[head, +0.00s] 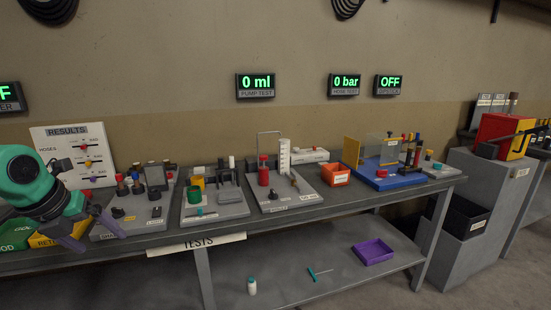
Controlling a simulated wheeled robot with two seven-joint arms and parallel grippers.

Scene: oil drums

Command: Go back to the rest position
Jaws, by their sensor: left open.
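My left arm comes in from the left edge with a teal housing. My left gripper (95,236) has purple fingers spread apart, open, with nothing visible between them. It is over the left end of the long grey workbench (330,222), in front of the results board and close to the leftmost grey test station (128,226). I cannot tell whether it touches anything there. My right gripper is not in view.
A green bin and a yellow bin (52,241) sit beneath my left arm. More test stations, an orange bin (336,175) and a blue-based rig (385,180) line the bench. The lower shelf holds a purple tray (373,251), a small bottle (252,287) and a T-shaped tool.

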